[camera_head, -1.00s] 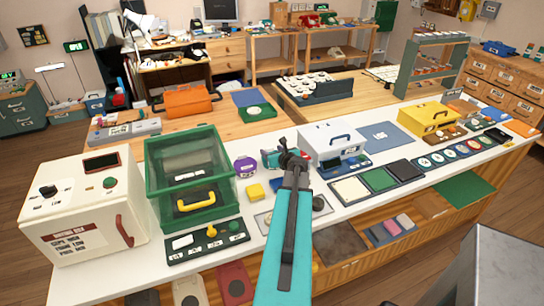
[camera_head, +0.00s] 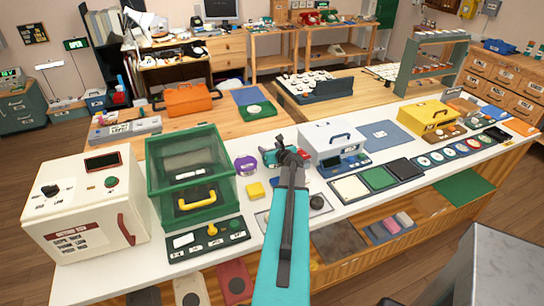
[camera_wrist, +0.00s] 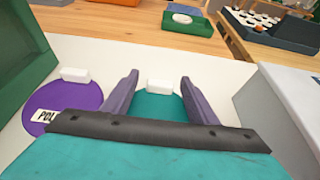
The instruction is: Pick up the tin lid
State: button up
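A purple round lid (camera_wrist: 66,106) with a white knob and a partly hidden label starting "PO" shows left of my fingers in the wrist view. In the head view a purple round tin (camera_head: 246,165) stands on the white counter, left of my gripper (camera_head: 287,155). A teal piece (camera_wrist: 160,104) with a white knob (camera_wrist: 159,86) shows between and beyond my fingers. I cannot tell for sure which of these is the tin lid. My gripper (camera_wrist: 160,100) is open, its fingers apart, with nothing visibly clamped. The wrist hides the lower part of the view.
A green clear-sided case (camera_head: 188,175) stands left of the purple tin.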

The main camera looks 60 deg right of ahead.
jog(key=c, duration=1.1)
jog(key=shift+o, duration=0.2)
jog(key=shift+r, duration=0.1)
